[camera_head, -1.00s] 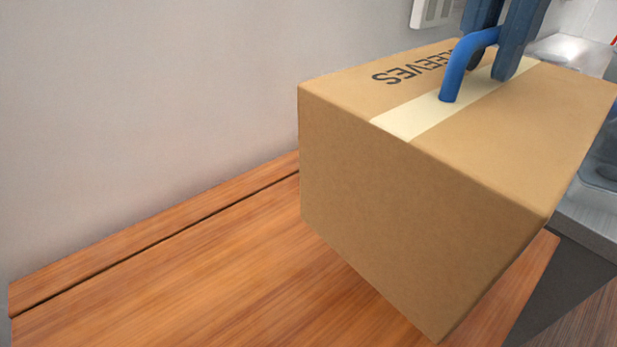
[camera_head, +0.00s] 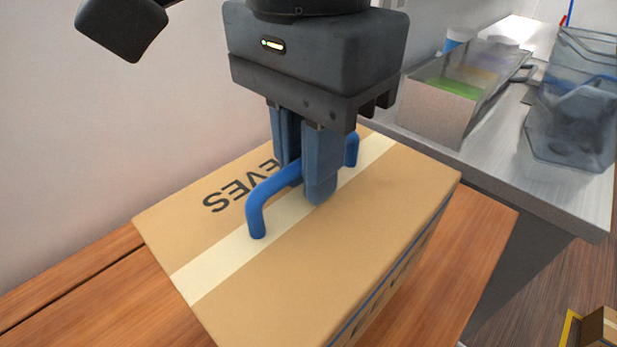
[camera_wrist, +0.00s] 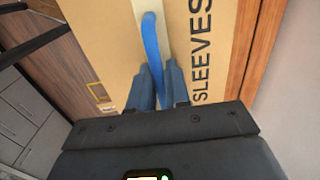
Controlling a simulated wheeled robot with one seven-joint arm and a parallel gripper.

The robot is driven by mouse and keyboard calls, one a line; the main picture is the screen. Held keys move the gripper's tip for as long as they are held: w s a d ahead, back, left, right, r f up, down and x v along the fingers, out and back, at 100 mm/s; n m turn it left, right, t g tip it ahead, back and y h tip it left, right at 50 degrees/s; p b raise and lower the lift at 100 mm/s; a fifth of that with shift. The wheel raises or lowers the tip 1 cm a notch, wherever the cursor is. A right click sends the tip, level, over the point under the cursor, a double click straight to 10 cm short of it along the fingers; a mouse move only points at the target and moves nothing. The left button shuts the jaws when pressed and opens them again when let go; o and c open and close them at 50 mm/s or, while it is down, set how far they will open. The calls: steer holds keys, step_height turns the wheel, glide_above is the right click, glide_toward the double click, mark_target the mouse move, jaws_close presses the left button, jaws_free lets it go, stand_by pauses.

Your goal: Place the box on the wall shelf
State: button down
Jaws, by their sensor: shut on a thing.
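The box (camera_head: 345,243) is brown cardboard with a pale tape strip, dark lettering and a blue handle (camera_head: 256,212) on top. In the head view it is at the centre, over a wooden surface (camera_head: 487,240) beside the wall. Whether its underside touches the wood is hidden. My gripper (camera_head: 305,190) is shut on the blue handle from above. The wrist view shows the blue handle (camera_wrist: 152,50) between the fingers and the box top (camera_wrist: 108,35) with the word SLEEVES. I cannot tell whether the wooden surface is the wall shelf.
A steel counter (camera_head: 400,135) lies behind and right, with a metal bin (camera_head: 440,108) and a clear container (camera_head: 570,125). The plain wall (camera_head: 120,130) runs close along the left. Another small box (camera_head: 600,328) is low at the right.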

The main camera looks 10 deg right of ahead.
steer(key=shift+f, duration=1.5)
steer(key=c, duration=1.1)
jaws_free()
step_height(320, 180, up, 12)
steer(key=shift+r, duration=0.1)
